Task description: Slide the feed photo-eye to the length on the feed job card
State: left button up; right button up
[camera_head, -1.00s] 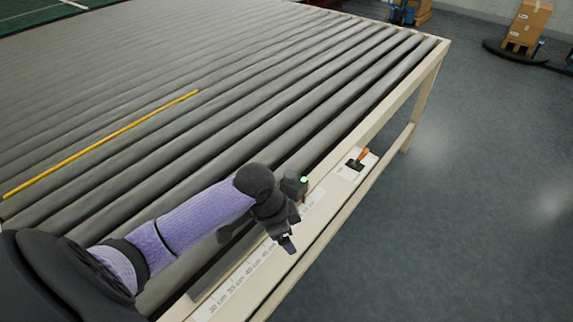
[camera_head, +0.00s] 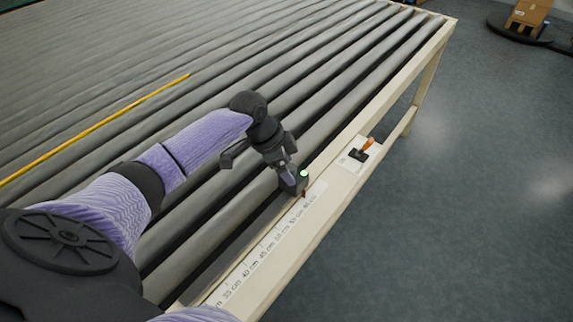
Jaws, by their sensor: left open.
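The feed photo-eye (camera_head: 301,184), a small dark block with a green light on top and a reddish pointer below, sits on the table's side rail near the far end of a white centimetre scale (camera_head: 264,247). My left gripper (camera_head: 286,177) is open and points down at the photo-eye's near left side. It overlaps the block in the picture; I cannot tell whether it touches. The pointer is near the highest scale marks, too small to read surely. No readable feed job card shows. My right gripper is not in view.
A roller table (camera_head: 330,75) fills the left and middle. A yellow strip (camera_head: 95,130) lies across the rollers. An orange-handled lever (camera_head: 364,148) on a white plate is farther along the cream rail (camera_head: 400,95). Open floor (camera_head: 470,200) lies right; boxes (camera_head: 530,12) stand at the back.

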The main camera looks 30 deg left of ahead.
pick_arm(q)
grip_shut()
dwell(1.4)
